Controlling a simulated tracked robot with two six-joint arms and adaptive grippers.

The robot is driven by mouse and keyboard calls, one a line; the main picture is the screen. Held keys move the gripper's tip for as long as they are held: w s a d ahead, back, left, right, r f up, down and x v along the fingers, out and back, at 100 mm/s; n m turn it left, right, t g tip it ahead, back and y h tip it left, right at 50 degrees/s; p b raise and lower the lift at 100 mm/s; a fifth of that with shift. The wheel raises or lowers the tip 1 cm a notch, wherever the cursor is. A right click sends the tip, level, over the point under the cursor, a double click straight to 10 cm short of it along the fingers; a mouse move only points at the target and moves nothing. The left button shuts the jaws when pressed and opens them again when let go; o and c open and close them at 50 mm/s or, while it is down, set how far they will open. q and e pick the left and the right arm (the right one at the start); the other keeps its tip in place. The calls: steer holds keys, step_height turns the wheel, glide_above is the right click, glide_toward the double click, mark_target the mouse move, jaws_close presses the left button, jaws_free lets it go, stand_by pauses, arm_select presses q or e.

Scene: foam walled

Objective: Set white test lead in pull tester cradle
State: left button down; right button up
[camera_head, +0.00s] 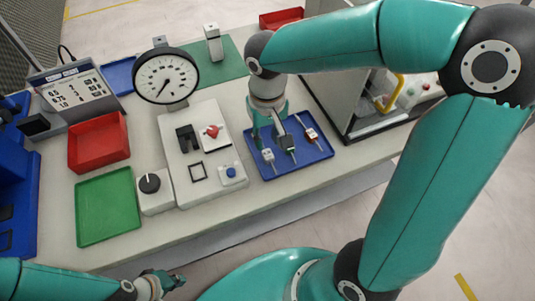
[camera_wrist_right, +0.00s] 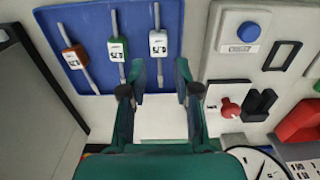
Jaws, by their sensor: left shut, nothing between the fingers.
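The white test lead (camera_head: 268,156) lies in the blue tray, leftmost of three leads in the head view. In the right wrist view the white lead (camera_wrist_right: 158,44) is rightmost and lies just beyond the fingertips. My right gripper (camera_head: 269,135) is above the tray's edge; its fingers (camera_wrist_right: 160,75) are open and empty. The pull tester (camera_head: 215,176) stands left of the tray, with a black two-pronged cradle (camera_head: 187,138), also visible in the right wrist view (camera_wrist_right: 260,104). The cradle is empty. My left gripper (camera_head: 170,282) is shut and empty at the bottom left, away from the table.
The blue tray (camera_head: 262,171) also holds a green lead (camera_head: 287,144) and an orange-red lead (camera_head: 311,134). A round gauge (camera_head: 166,77) rises behind the tester. A red bin (camera_head: 98,144) and a green tray (camera_head: 105,207) are at left; a glass-fronted case (camera_head: 365,130) is at right.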

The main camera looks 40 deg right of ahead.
mark_target(267, 153)
steer(key=shift+w+d+f+p, duration=0.1)
steer(key=shift+f+p, duration=0.2)
steer(key=shift+f, duration=3.3)
jaws_close()
